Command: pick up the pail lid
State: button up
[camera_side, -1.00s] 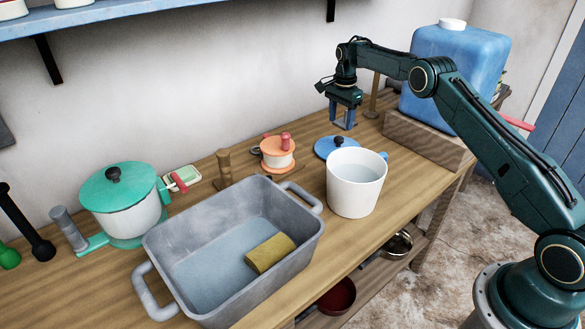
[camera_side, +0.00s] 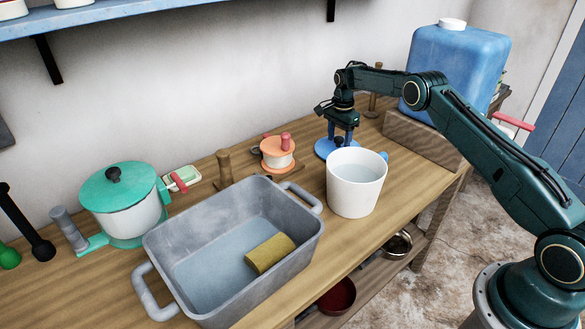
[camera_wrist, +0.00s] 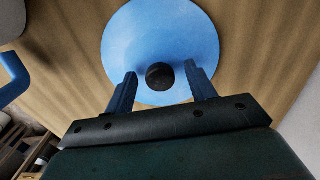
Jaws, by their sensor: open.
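The pail lid (camera_side: 324,150) is a flat blue disc with a dark round knob, lying on the wooden bench behind the white pail. In the wrist view the lid (camera_wrist: 160,35) fills the top middle, and its knob (camera_wrist: 160,76) sits between the two fingertips. My gripper (camera_side: 341,136) is low over the lid, pointing down. In the wrist view my gripper (camera_wrist: 161,82) is open, one blue finger on each side of the knob, with gaps between. The white pail (camera_side: 355,190) stands open in front and hides part of the lid.
A grey trough (camera_side: 160,245) with a yellow-brown block (camera_side: 270,253) is at front left. An orange-and-white pot (camera_side: 278,155) stands left of the lid. A green-lidded pot (camera_side: 125,200) is far left.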

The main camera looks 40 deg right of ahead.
jog(key=shift+f, duration=0.6)
jog(key=c, duration=1)
